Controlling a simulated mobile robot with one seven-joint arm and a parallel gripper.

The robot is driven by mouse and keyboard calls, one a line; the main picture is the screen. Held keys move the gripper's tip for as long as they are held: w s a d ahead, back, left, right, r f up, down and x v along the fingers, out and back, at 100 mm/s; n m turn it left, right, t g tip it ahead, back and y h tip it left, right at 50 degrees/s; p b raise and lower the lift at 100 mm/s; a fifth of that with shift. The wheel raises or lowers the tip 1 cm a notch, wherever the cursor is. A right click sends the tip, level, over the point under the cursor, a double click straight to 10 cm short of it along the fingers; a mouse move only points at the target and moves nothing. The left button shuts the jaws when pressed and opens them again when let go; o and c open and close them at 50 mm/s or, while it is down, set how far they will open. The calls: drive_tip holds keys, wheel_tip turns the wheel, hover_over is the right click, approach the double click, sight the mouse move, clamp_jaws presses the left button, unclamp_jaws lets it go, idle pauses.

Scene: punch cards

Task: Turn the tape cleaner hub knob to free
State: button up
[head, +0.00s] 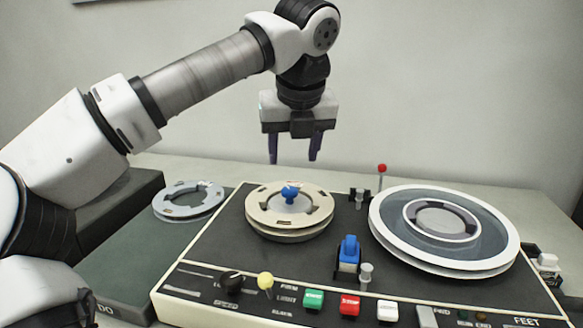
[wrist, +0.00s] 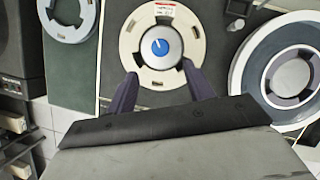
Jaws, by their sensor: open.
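The tape cleaner (head: 190,291) is a dark-topped machine with a cream front edge. Its blue hub knob (head: 290,192) stands at the centre of a cream reel (head: 258,218) on the left of the deck. In the wrist view the knob (wrist: 159,46) is a round blue cap with a white line tilted slightly left of upright. My gripper (head: 294,160) is open and empty, pointing down above and behind the cream reel. In the wrist view its two fingertips (wrist: 160,78) are spread apart, just below the knob in the picture. The knob's setting label is not readable.
A large reel (head: 508,235) with a clear face sits on the right of the deck. A grey ring (head: 188,211) lies to the left. A red-tipped post (head: 382,169) stands between the reels. A blue block (head: 348,252), a black knob (head: 232,281) and several buttons are at the front.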

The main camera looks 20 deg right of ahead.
drive_tip(key=shift+p+v, duration=0.3)
drive_tip(key=shift+v, duration=2)
